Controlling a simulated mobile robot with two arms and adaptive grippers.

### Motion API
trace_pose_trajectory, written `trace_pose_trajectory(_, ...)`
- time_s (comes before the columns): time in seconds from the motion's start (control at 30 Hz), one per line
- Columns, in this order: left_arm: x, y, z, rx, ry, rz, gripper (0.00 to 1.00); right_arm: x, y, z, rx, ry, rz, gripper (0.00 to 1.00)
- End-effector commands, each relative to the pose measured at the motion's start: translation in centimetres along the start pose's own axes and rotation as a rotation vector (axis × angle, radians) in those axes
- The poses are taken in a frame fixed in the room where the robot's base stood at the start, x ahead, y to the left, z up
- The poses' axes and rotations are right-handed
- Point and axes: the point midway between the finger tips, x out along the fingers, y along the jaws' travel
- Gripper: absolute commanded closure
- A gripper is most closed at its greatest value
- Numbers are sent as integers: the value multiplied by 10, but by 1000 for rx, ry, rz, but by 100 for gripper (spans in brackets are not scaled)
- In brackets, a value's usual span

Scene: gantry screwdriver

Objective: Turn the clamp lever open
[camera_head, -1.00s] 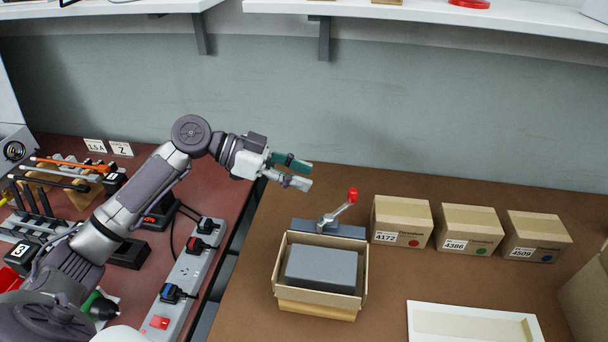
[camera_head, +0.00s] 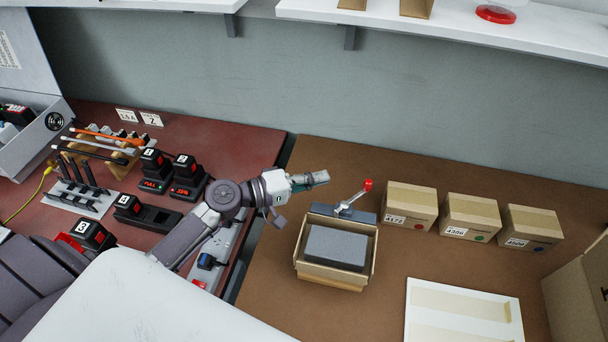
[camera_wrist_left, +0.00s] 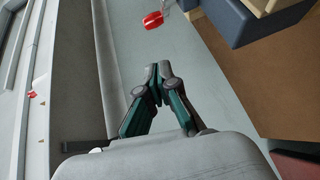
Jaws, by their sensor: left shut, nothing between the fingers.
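The clamp lever (camera_head: 354,197) is a silver arm with a red knob (camera_head: 367,185), tilted up to the right from a dark blue-grey clamp base (camera_head: 330,210). The red knob also shows at the top of the left wrist view (camera_wrist_left: 153,20). A grey block (camera_head: 336,247) sits in an open cardboard box (camera_head: 331,279) in front of the clamp. My left gripper (camera_head: 322,178) is shut and empty, in the air to the left of the knob and apart from it. Its closed fingertips show in the left wrist view (camera_wrist_left: 160,72). My right gripper is out of view.
Closed cardboard boxes (camera_head: 409,205) stand in a row to the right of the clamp. A white tray (camera_head: 414,318) lies at the front right. A white shelf (camera_head: 455,23) is on the wall above. Battery chargers (camera_head: 187,189) and tools fill the red bench at left.

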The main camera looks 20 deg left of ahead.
Motion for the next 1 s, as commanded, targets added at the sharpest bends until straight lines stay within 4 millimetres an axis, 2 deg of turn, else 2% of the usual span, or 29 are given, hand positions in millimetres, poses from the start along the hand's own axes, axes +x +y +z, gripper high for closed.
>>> trace_pose_trajectory(0.03, 12, 5, -1, 0, 1, 3, 100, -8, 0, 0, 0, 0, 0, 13)
trace_pose_trajectory(0.2, 46, 4, 2, -1, -2, 1, 100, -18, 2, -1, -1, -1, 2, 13)
trace_pose_trajectory(0.4, 63, 2, 22, -1, -1, 0, 100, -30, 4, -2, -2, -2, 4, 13)
trace_pose_trajectory(0.6, 69, 0, 28, 3, -1, 0, 100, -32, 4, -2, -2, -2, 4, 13)
trace_pose_trajectory(1.0, 69, -1, 28, 4, -8, 1, 100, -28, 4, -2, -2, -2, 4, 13)
